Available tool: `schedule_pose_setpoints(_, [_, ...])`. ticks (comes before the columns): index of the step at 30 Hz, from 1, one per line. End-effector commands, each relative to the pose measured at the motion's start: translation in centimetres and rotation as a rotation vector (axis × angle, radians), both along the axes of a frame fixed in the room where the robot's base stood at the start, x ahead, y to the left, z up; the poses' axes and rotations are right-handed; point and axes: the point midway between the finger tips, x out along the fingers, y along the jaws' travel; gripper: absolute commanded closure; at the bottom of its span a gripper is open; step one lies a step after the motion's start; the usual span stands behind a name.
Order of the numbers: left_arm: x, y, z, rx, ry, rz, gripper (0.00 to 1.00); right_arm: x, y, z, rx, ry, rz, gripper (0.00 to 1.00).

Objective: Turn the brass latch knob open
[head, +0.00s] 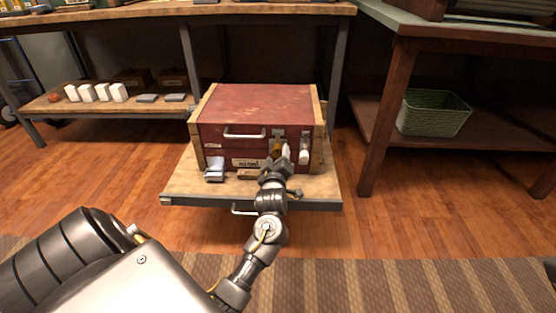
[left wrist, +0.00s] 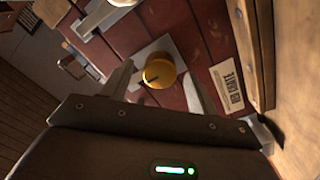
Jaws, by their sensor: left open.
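The brass latch knob (left wrist: 159,72) is a round, golden knob with a dark slot, on a grey plate (left wrist: 140,56) on the front of a red wooden chest (head: 255,104). In the head view the knob (head: 276,147) shows just above my left gripper (head: 277,164). My left gripper is open. In the left wrist view its two fingers (left wrist: 157,88) stand either side of the knob, apart from each other; I cannot tell whether they touch it. The chest's lid is down. My right gripper is not in view.
The chest stands on a pulled-out wooden board (head: 185,184). A green basket (head: 433,113) sits on the right shelf.

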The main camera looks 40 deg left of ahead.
Motion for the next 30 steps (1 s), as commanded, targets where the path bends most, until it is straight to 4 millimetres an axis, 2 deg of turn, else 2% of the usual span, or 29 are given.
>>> schedule_pose_setpoints(5, [0.95,0.73,-0.05,-0.001,-0.001,0.001,0.41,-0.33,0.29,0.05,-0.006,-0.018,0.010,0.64])
schedule_pose_setpoints(14, [1.06,0.79,0.02,-0.001,0.000,0.001,0.42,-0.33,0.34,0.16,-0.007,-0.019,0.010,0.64])
schedule_pose_setpoints(24, [1.07,0.73,0.01,0.000,0.001,-0.001,0.85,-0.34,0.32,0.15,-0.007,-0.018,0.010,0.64])
schedule_pose_setpoints(30, [1.14,0.61,0.20,0.012,0.009,-0.002,0.85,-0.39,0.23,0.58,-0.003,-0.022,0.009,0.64])
